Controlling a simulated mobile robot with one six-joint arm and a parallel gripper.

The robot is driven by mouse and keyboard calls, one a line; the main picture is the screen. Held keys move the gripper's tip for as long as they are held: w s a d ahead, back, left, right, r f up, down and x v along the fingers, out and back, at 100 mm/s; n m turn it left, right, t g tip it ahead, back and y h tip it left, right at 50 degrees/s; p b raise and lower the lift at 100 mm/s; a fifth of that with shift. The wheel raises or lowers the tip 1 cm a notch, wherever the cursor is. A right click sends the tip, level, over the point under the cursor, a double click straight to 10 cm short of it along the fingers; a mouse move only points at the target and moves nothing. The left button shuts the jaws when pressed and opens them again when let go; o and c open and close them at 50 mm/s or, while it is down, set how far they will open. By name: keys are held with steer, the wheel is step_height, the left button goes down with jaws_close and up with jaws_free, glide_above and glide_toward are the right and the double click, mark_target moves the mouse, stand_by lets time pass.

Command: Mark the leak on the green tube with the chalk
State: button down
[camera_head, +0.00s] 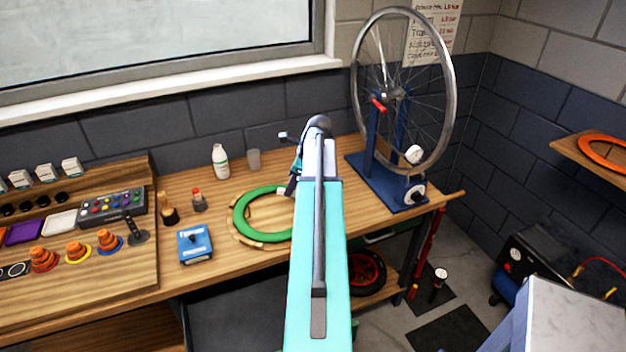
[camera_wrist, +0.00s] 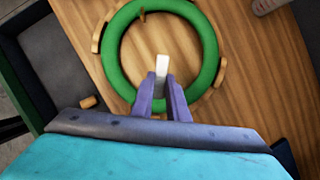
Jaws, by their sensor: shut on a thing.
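The green tube (camera_head: 240,213) lies as a ring on the wooden bench, left of my arm in the head view. In the wrist view the green tube (camera_wrist: 212,50) fills the upper middle, with small wooden blocks (camera_wrist: 98,37) around its outside. My gripper (camera_wrist: 163,88) is shut on a white stick of chalk (camera_wrist: 162,66), which points away from the fingers. The chalk tip appears over the bare wood inside the ring; I cannot tell its height. The leak cannot be made out for certain. In the head view my arm hides the gripper's fingers and the tube's right side.
A wheel (camera_head: 449,110) on a blue truing stand (camera_head: 383,185) is at right. Orange cones (camera_head: 43,260) stand at far left.

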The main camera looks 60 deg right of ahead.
steer(key=s+d+m, duration=0.2)
steer(key=s+d, duration=0.2)
steer(key=s, duration=0.1)
steer(key=shift+s+d+r+m+h+p, duration=0.2)
steer(key=shift+r+m+h+p, duration=0.1)
steer(key=shift+h, duration=0.1)
steer(key=shift+f, duration=0.1)
steer(key=shift+f+b, duration=2.9)
steer(key=shift+f, duration=0.6)
steer(key=shift+f, duration=0.4)
steer(key=shift+w+d+p, duration=0.3)
steer(key=shift+w+d, duration=0.1)
steer(key=shift+d, duration=0.05)
steer(key=shift+s+a, duration=0.5)
steer(key=shift+a, duration=0.35)
steer(key=shift+s+a+f, duration=0.1)
steer(key=shift+s+a, duration=0.05)
steer(key=shift+a, duration=0.05)
